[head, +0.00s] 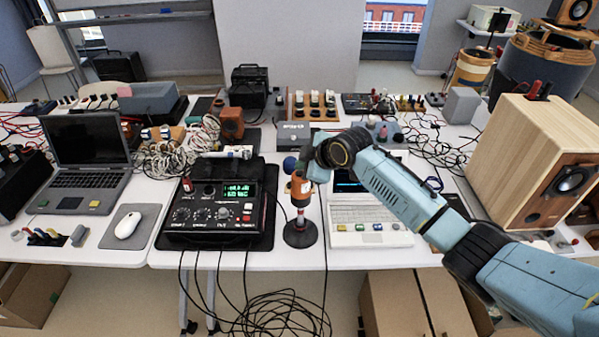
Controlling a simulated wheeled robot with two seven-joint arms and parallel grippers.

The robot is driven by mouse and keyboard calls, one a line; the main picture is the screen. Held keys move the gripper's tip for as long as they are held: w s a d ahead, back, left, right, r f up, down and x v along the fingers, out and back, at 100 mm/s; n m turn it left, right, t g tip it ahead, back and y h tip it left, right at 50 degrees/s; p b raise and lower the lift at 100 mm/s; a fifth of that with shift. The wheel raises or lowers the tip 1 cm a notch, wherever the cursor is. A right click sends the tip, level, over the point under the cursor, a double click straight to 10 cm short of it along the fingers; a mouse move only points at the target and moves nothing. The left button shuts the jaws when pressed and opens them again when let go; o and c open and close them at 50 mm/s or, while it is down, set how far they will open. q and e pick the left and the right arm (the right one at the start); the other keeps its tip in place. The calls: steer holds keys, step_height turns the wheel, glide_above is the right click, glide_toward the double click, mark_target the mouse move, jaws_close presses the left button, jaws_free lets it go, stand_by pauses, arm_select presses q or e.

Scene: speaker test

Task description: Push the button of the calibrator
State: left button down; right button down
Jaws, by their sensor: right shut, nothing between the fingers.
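An orange cylinder (301,190), which looks like the calibrator, sits upright on a thin striped post above a round dark base (300,234) near the table's front edge. My right arm comes in from the right, and its gripper (306,168) is at the top of the orange cylinder, shut with nothing held. I cannot tell whether the fingertips touch it, and the button cannot be made out. A dark blue ball (290,164) shows just left of the gripper. My left gripper is out of view.
A black meter box with a green display (214,208) stands close on the left. A white laptop-like device (368,226) lies right, under my forearm. A wooden speaker (522,150) stands far right. A white mouse (128,225) and dark laptop (85,160) are left. Cables hang in front.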

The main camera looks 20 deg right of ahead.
steer(key=shift+f, duration=0.55)
stand_by(0.4)
steer(key=shift+r+p, duration=0.8)
steer(key=shift+r, duration=0.2)
step_height(320, 180, up, 6)
steer(key=p, duration=0.6)
